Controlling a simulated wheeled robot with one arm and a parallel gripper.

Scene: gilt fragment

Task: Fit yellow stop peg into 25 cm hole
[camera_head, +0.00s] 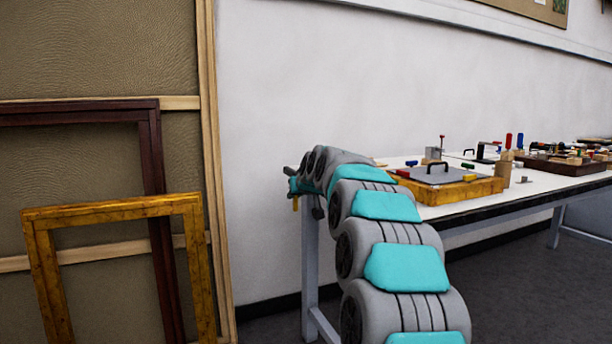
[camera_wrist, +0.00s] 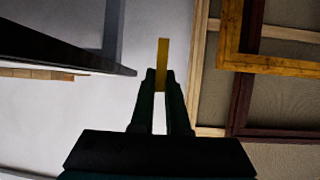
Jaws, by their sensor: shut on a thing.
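My gripper (camera_wrist: 161,82) is shut on the yellow stop peg (camera_wrist: 163,55) in the wrist view. The peg sticks out beyond the fingertips. In the head view my gripper (camera_head: 293,184) is at the far end of my arm, left of the table's end, and the peg (camera_head: 295,204) hangs below it as a small yellow bit. Gripper and peg are in the air, apart from the table. I cannot make out the 25 cm hole or any marking for it in either view.
A white-topped table (camera_head: 475,203) runs to the right, bearing an orange-yellow tray (camera_head: 468,191) with a grey handled plate (camera_head: 440,173), clamps and tools. Empty picture frames (camera_head: 125,208) lean on the left. My arm hides the table's near left end.

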